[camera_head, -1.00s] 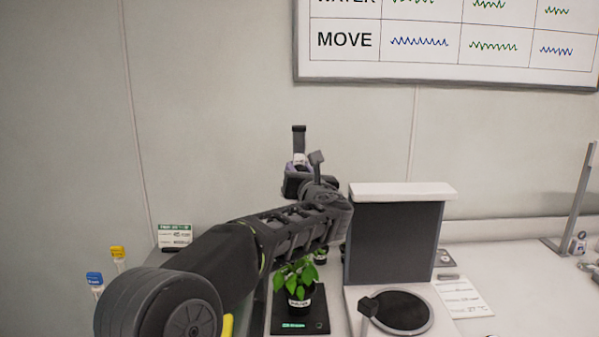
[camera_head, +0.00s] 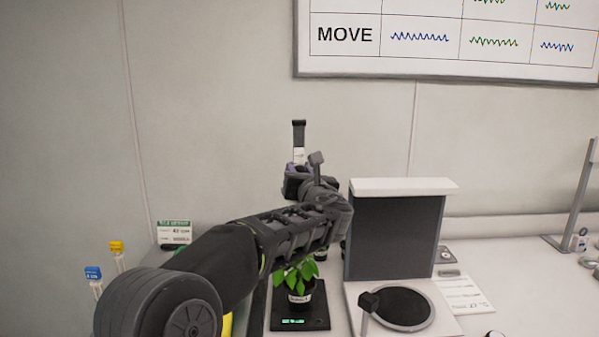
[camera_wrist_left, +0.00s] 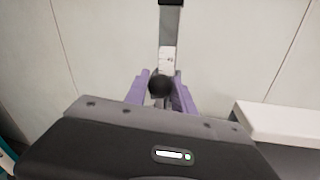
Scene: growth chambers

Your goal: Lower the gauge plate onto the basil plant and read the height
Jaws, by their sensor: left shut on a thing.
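The gauge's upright post (camera_head: 299,137) has a dark top and a white scale strip, and stands at the back. It also shows in the left wrist view (camera_wrist_left: 167,58); the marks are too small to read. My left gripper (camera_head: 300,170) is at this post; its purple fingers (camera_wrist_left: 161,92) are shut on a dark round knob (camera_wrist_left: 160,84) in front of it. The basil plant (camera_head: 299,277) is green, in a dark labelled pot on a black pad (camera_head: 318,318) with a green display, below my left forearm. The gauge plate is hidden behind my arm. My right gripper is not in view.
Right of the plant stands a white device with a dark panel (camera_head: 393,238) and a round black plate (camera_head: 403,306). Blue-capped (camera_head: 93,273) and yellow-capped (camera_head: 117,248) tubes are at left. The bench is fairly clear at right.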

